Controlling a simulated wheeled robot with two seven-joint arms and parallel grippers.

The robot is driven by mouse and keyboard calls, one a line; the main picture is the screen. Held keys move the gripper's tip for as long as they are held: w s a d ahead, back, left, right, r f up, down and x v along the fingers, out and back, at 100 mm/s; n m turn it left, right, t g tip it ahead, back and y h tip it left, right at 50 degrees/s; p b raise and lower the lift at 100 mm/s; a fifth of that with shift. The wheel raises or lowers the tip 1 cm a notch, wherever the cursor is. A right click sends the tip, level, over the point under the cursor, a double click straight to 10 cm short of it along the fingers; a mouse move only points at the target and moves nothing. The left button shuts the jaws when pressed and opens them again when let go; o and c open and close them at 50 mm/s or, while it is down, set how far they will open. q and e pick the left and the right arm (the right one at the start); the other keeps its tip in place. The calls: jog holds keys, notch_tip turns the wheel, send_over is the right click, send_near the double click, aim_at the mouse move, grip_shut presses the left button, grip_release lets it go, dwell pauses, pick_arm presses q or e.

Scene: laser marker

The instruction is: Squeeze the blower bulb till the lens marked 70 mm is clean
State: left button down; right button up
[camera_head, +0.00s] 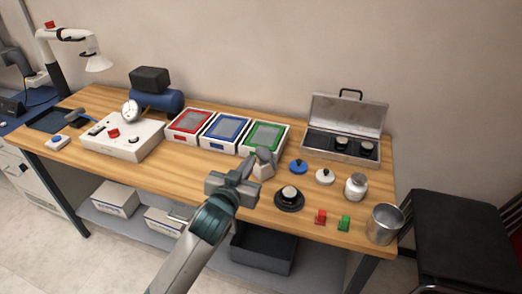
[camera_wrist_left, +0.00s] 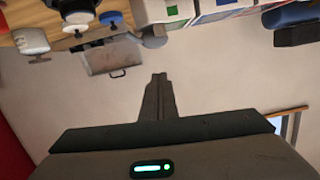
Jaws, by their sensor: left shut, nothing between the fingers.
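My left gripper (camera_head: 249,162) is shut and empty above the table, in front of the green-framed tray. It also shows shut in the left wrist view (camera_wrist_left: 159,80). A grey rounded object (camera_head: 263,168), perhaps the blower bulb, is just right of the fingers and partly hidden by them; whether they touch is unclear. A lens (camera_head: 289,192) sits on a round black stand (camera_head: 289,205) at the front. Two more lenses (camera_head: 342,143) (camera_head: 367,148) are in the open case. No 70 mm mark or dust is readable. My right gripper is out of view.
Red, blue and green trays (camera_head: 267,136) line the back. The open case (camera_head: 347,112) stands back right.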

pick_arm(q)
jog(key=shift+w+d+r, duration=0.15)
jog(key=shift+r, duration=0.3)
jog(key=shift+w+d+r, duration=0.1)
jog(key=shift+d+r, duration=0.05)
jog(key=shift+r, duration=0.25)
jog(key=p, duration=0.3)
send_over(264, 154)
jog(key=s, duration=0.2)
jog(key=f, duration=0.1)
jog(key=shift+w+a+f+p, duration=0.15)
jog(key=shift+w+a+f, duration=0.05)
jog(key=shift+f, duration=0.4)
jog(key=shift+w+a+f+p, duration=0.15)
jog(key=shift+a+f, duration=0.05)
jog(key=shift+f, duration=0.4)
jog(key=shift+w+f, duration=0.1)
jog(key=shift+f, duration=0.95)
